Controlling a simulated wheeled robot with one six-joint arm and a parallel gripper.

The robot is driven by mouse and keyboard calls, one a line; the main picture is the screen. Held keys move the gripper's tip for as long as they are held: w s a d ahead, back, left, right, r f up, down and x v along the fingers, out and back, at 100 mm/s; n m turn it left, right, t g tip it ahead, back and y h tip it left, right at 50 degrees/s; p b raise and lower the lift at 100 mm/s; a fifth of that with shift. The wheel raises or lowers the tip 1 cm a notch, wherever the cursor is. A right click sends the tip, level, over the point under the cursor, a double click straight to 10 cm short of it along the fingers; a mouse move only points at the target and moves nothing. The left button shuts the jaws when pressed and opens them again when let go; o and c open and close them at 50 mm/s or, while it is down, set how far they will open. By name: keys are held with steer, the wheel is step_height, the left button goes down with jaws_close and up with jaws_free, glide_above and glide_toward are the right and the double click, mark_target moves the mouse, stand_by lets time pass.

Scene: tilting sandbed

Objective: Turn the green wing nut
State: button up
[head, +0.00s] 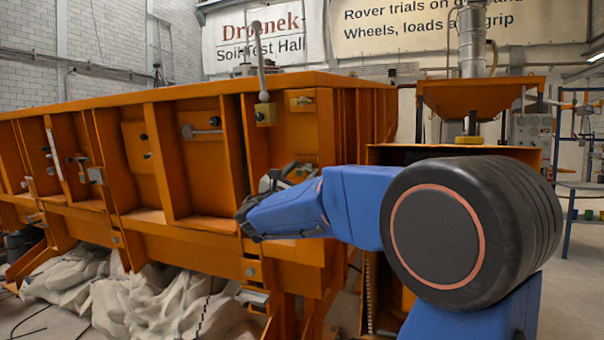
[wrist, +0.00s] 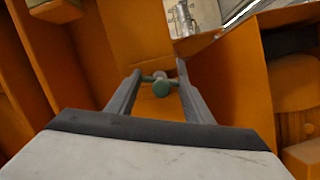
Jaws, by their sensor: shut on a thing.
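The green wing nut (wrist: 161,87) shows in the wrist view, small and dull green, in front of an orange panel. My gripper (wrist: 158,80) has its two grey fingers on either side of it, shut on its wings. In the head view my gripper (head: 245,222) is at the end of my blue arm, against the corner end of the orange sandbed (head: 290,160). The wing nut is hidden there behind my gripper and arm.
Several levers and latches line the sandbed's side, among them a grey handle (head: 203,131) and an upright lever on a yellow block (head: 265,113). An orange hopper (head: 480,98) stands at the right.

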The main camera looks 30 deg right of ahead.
steer(key=m+g, duration=0.1)
steer(key=m, duration=0.3)
steer(key=shift+m, duration=0.4)
steer(key=m+g, duration=0.1)
steer(key=m, duration=0.3)
steer(key=m+g, duration=0.1)
steer(key=m, duration=0.3)
steer(key=shift+w+a+r, duration=0.1)
steer(key=m+y, duration=0.1)
steer(key=m, duration=0.2)
steer(key=shift+m, duration=0.3)
steer(key=m, duration=0.3)
steer(key=shift+r+y, duration=0.15)
steer(key=shift+y, duration=0.15)
steer(key=m+y, duration=0.1)
steer(key=m, duration=0.4)
steer(key=m+t+y, duration=0.1)
steer(key=m, duration=0.2)
steer(key=shift+s+m+y, duration=0.2)
steer(key=shift+m+y, duration=0.1)
